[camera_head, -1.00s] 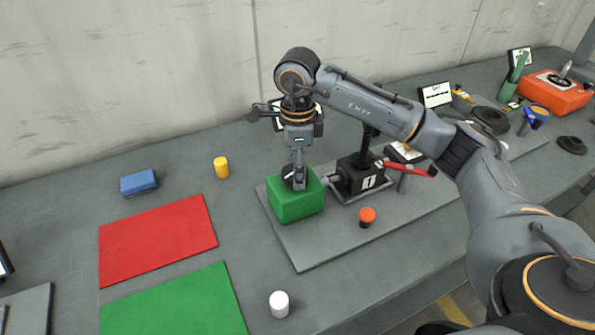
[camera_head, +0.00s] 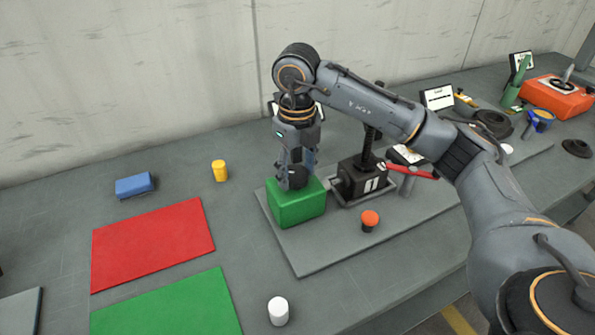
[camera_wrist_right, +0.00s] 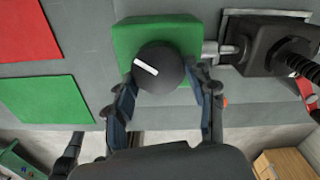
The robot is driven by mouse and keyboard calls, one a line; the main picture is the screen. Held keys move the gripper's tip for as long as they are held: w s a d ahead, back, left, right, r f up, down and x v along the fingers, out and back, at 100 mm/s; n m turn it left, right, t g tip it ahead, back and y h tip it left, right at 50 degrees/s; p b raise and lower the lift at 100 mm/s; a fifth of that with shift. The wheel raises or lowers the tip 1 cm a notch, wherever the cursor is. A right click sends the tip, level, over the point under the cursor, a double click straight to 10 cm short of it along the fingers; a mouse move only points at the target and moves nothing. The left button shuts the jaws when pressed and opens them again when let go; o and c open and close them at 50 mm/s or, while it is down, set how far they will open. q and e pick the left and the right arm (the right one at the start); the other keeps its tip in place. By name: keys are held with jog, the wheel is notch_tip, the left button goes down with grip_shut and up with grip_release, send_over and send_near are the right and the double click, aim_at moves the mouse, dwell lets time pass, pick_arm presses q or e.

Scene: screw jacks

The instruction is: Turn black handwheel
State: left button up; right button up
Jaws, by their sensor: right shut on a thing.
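The black handwheel (camera_wrist_right: 158,68) is a round knob with a white bar mark, on top of a green box (camera_head: 297,208). It also shows in the head view, mostly hidden by the gripper. My right gripper (camera_wrist_right: 165,85) points down over the box, its fingers on either side of the handwheel and shut on it. In the wrist view the white mark slants down to the right. A black screw jack (camera_head: 360,180) with a threaded post and a "1" label stands right of the green box, joined to it by a shaft (camera_wrist_right: 220,50). My left gripper is not in view.
An orange-topped button (camera_head: 370,219) stands in front of the jack. A yellow cylinder (camera_head: 219,171), a blue block (camera_head: 134,186), a red mat (camera_head: 150,245) and a white cylinder (camera_head: 278,310) are on the left.

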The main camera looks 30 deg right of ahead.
aim_at(296, 174)
jog(key=shift+a+m, duration=0.1)
jog(key=shift+m, duration=2.2)
jog(key=o, duration=1.2)
notch_tip(296, 174, up, 12)
